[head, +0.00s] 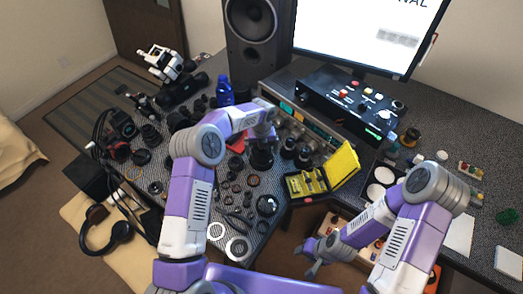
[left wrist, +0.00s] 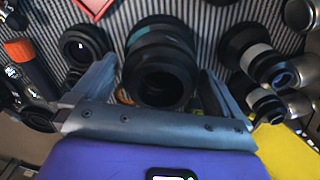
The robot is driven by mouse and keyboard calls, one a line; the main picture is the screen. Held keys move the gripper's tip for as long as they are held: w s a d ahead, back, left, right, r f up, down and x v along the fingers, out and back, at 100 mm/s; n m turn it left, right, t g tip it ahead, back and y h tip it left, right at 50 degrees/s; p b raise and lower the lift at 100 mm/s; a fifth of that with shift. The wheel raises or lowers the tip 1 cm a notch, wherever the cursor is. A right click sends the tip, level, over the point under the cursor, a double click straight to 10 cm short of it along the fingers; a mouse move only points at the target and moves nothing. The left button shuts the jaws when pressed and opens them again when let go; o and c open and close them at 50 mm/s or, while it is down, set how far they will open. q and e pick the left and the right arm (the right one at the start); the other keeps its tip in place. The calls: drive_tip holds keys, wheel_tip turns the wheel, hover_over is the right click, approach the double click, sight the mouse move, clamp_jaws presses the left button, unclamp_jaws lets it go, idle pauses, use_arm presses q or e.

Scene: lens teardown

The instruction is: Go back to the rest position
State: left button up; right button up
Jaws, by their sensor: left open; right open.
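My left gripper (head: 263,137) is over the crowded desk. A black lens barrel (head: 262,159) stands just below it. In the left wrist view my left gripper (left wrist: 152,90) has its fingers wide apart. The lens barrel (left wrist: 160,65) shows between and beyond them, with a gap at each side, so it is not gripped. My right gripper (head: 311,259) hangs low in front of the desk edge, open and empty, with its fingers pointing down and left.
An open yellow case (head: 307,183) with its lid raised lies right of the left gripper. More lenses (head: 288,148) and a blue bottle (head: 224,90) stand close by. A black control box (head: 350,105), monitor and speaker (head: 250,40) line the back. Loose rings and parts cover the desk.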

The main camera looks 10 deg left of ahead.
use_arm(q)
wheel_tip(320, 180, up, 7)
drive_tip(key=shift+f+p, duration=0.2)
drive_tip(key=shift+p, duration=0.25)
